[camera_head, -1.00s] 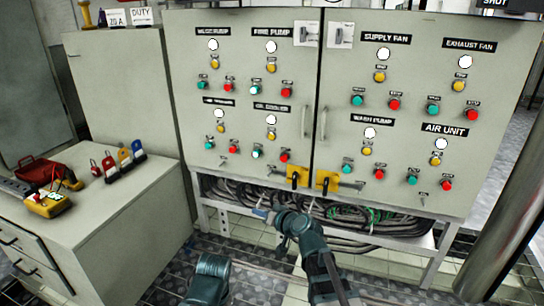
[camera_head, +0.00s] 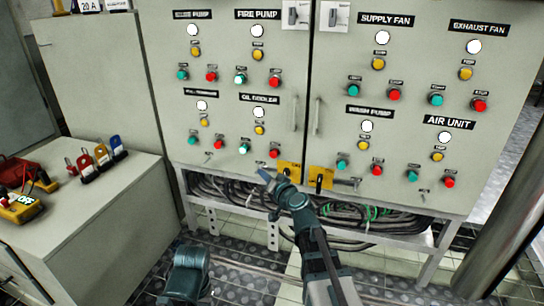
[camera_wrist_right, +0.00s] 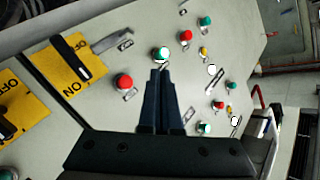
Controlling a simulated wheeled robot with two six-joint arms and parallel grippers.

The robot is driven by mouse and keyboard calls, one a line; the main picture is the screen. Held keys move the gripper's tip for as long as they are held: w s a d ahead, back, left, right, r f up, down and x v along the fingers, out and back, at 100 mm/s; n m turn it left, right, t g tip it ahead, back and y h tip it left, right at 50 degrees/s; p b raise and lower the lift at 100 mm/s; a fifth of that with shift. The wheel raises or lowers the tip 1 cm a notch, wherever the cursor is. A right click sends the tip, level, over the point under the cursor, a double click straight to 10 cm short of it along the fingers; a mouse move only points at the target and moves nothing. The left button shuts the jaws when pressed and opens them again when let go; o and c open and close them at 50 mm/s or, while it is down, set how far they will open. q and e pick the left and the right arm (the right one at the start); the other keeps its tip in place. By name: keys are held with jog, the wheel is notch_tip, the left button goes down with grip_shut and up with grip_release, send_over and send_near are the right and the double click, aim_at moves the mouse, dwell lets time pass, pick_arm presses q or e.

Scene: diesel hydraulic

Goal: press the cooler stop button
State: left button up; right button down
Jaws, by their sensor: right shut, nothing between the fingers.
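The red cooler stop button (camera_head: 274,152) sits at the right under the "OIL COOLER" label (camera_head: 259,98) on the left cabinet door. A lit green button (camera_head: 243,148) is to its left. My right gripper (camera_head: 263,175) appears just below these buttons near the door's lower edge, its fingers shut and empty. In the right wrist view the red button (camera_wrist_right: 124,81) lies left of the shut fingertips (camera_wrist_right: 162,70), and the lit green button (camera_wrist_right: 161,55) is just beyond them. I cannot tell how far the tips are from the panel. My left gripper is not in view.
A yellow switch plate (camera_head: 290,172) with a black handle is close to the right of the stop button. A door handle (camera_head: 295,113) stands out above it. Cables (camera_head: 350,212) fill the opening below. A side cabinet (camera_head: 110,205) with padlocks stands at left.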

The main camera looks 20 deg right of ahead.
jog(key=shift+w, duration=0.15)
jog(key=w+d, duration=0.5)
jog(key=w, duration=0.2)
dwell(0.3)
dwell(1.9)
jog(key=shift+w+d, duration=0.2)
jog(key=shift+w, duration=0.15)
jog(key=shift+w+d, duration=0.25)
jog(key=shift+w, duration=0.15)
dwell(0.8)
jog(key=shift+s, duration=0.1)
dwell(0.3)
jog(key=shift+s+a, duration=0.5)
jog(key=shift+s, duration=0.15)
jog(key=shift+s, duration=0.15)
jog(key=shift+s+a, duration=0.7)
jog(key=shift+s, duration=0.3)
jog(key=shift+s+a, duration=0.7)
jog(key=shift+s, duration=0.25)
